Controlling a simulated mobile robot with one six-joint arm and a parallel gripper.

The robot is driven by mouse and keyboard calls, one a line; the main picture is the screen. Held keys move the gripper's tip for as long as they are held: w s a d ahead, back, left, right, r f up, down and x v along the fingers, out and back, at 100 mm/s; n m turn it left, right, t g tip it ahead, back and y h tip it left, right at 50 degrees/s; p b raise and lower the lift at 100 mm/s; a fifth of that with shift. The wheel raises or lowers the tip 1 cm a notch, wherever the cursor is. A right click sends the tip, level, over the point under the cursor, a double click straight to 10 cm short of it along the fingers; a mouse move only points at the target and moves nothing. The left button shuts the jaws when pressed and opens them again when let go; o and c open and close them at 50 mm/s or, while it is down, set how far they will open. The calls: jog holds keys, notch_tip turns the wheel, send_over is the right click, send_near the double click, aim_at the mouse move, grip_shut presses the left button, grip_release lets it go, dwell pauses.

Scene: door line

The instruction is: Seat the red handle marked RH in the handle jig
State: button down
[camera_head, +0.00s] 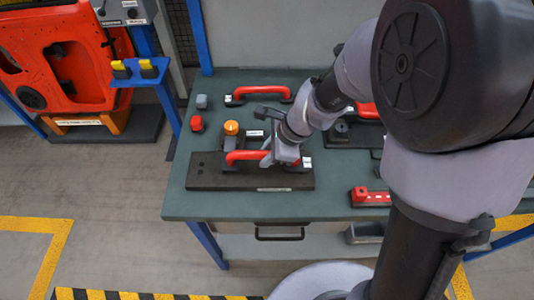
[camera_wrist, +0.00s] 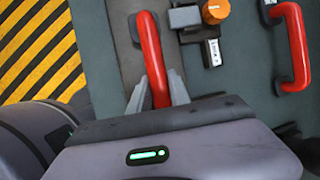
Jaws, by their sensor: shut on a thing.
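A red handle (camera_head: 246,156) with dark ends lies along the handle jig, a dark plate (camera_head: 205,179) with blocks near the front of the bench. A white mark shows at its right end, but I cannot read it. My gripper (camera_head: 275,160) is shut on this handle towards its right part. In the wrist view the handle (camera_wrist: 149,45) runs between the two grey fingers of my gripper (camera_wrist: 157,92). One dark end shows at the top; the other is hidden by my gripper. I cannot tell whether the handle is fully down in the jig.
An orange knob (camera_head: 231,128) stands just behind the handle. A second red handle (camera_head: 260,92) lies at the back of the bench. A red part (camera_head: 370,197) is at front right.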

jog(key=shift+f+b, duration=0.5)
jog(key=shift+f, duration=0.1)
dwell(0.3)
jog(key=c, duration=1.1)
grip_release()
jog(key=p+v, duration=0.8)
jog(key=v, duration=0.9)
jog(key=shift+s+d+r, duration=0.1)
jog(key=shift+s+r, duration=0.05)
jog(key=shift+r, duration=0.05)
